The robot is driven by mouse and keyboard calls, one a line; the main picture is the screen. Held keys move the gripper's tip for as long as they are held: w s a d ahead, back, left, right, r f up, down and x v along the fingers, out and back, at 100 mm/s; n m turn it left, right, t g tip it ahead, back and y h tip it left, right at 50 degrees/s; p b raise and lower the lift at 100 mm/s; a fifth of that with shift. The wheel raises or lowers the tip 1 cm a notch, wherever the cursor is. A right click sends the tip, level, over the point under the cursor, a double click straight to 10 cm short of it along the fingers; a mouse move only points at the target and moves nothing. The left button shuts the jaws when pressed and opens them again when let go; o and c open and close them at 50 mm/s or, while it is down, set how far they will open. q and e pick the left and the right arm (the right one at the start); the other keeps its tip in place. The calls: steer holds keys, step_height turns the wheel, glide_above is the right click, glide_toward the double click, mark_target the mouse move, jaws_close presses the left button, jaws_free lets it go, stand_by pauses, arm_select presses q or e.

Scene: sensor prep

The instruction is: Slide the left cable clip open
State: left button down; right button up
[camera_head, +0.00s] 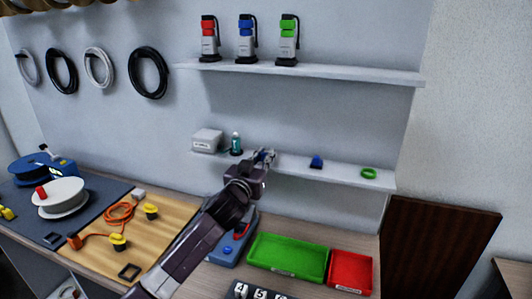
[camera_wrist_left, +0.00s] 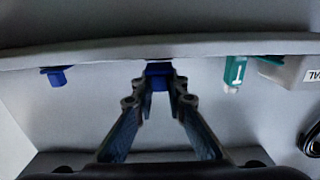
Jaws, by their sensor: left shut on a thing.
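My left gripper (camera_head: 265,156) is at the lower wall shelf, far from the work board. In the left wrist view its fingertips (camera_wrist_left: 159,84) are shut on a small blue piece (camera_wrist_left: 159,69) at the shelf edge. On the wooden board are two yellow-and-black fixtures, a nearer one (camera_head: 118,242) to the left and a farther one (camera_head: 151,211); they may be the cable clips, but I cannot tell whether they are open. An orange cable (camera_head: 119,212) lies coiled beside them. My right gripper is out of view.
Below are a green tray (camera_head: 256,262) and a red tray (camera_head: 336,285). My left arm spans the board's right side.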

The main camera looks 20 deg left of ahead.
arm_select(q)
steer(key=shift+s, duration=0.1)
steer(key=c, duration=1.9)
jaws_free()
steer(key=shift+c, duration=0.2)
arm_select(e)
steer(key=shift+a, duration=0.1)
arm_select(q)
steer(key=s, duration=1.2)
steer(key=shift+a, duration=0.25)
